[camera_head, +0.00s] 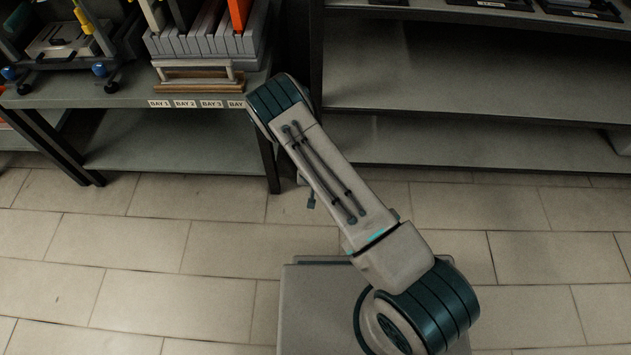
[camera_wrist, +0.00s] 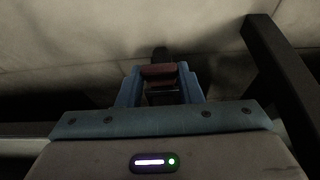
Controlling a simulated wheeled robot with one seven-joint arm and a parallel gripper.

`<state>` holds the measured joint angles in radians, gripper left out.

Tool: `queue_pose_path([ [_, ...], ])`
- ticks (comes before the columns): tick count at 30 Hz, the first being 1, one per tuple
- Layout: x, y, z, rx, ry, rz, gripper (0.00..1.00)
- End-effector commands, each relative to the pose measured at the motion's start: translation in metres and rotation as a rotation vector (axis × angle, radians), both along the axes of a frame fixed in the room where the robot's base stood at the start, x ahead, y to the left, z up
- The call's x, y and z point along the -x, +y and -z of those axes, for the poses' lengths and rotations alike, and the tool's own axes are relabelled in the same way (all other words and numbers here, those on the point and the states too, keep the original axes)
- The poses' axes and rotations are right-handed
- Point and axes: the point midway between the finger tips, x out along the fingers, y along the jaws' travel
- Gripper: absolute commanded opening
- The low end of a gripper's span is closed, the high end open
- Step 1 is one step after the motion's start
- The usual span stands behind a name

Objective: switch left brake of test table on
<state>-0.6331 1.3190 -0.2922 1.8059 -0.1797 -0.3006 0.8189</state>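In the head view, a test rig (camera_head: 60,45) with yellow and blue parts stands on the left table, cut off by the top edge. Two small blue-topped parts sit at its lower left (camera_head: 10,74) and lower right (camera_head: 99,70); I cannot tell whether either is a brake. My gripper (camera_wrist: 160,82) shows in the wrist view as two blue-grey fingers apart, with a reddish-brown bar between them. I cannot tell whether that bar is held or part of the gripper. The gripper is hidden in the head view.
The left table (camera_head: 115,98) has a lower shelf and a rack of grey plates (camera_head: 205,42) above bay labels. A shelf unit (camera_head: 450,85) stands at the right. Tiled floor is open in front. In the wrist view, a dark post (camera_wrist: 283,70) is close on the right.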

Motion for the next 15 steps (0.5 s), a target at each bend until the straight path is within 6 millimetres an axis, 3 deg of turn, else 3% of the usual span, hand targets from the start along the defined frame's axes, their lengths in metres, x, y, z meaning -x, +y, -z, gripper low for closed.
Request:
queue_pose_path([
  [8, 0.002, 0.000, 0.003, 0.003, -0.032, -0.001, 0.10],
  [15, 0.006, 0.001, 0.013, 0.008, -0.161, -0.004, 0.10],
])
